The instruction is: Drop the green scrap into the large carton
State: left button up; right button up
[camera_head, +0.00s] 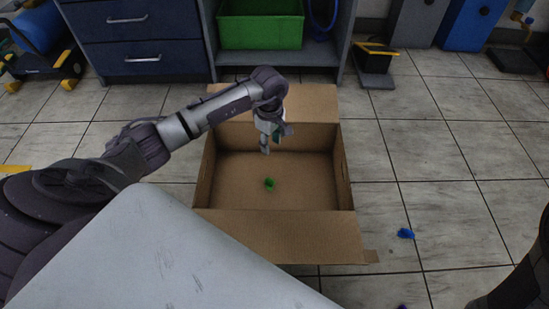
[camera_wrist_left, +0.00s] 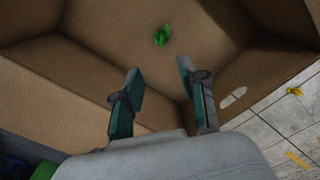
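The large carton (camera_head: 237,237) stands open on the tiled floor, flaps folded out. The green scrap (camera_head: 269,184) lies on the carton's bottom, near its middle; it also shows in the left wrist view (camera_wrist_left: 161,36), beyond the fingertips. My left gripper (camera_head: 269,143) points down over the carton, apart from the scrap. In the left wrist view the two fingers (camera_wrist_left: 160,80) are spread with nothing between them. My right gripper is not in view; only a dark part of what may be my right arm shows at the lower right edge.
A blue scrap (camera_head: 405,233) lies on the floor right of the carton, and another blue bit (camera_head: 403,306) is at the bottom edge. A blue drawer cabinet (camera_head: 140,40) and a green bin (camera_head: 261,25) stand behind. The floor at right is mostly clear.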

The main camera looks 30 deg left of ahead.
pick_arm(q)
jog(key=shift+r, duration=0.1)
notch_tip(320, 180, up, 12)
dwell(0.5)
dwell(0.4)
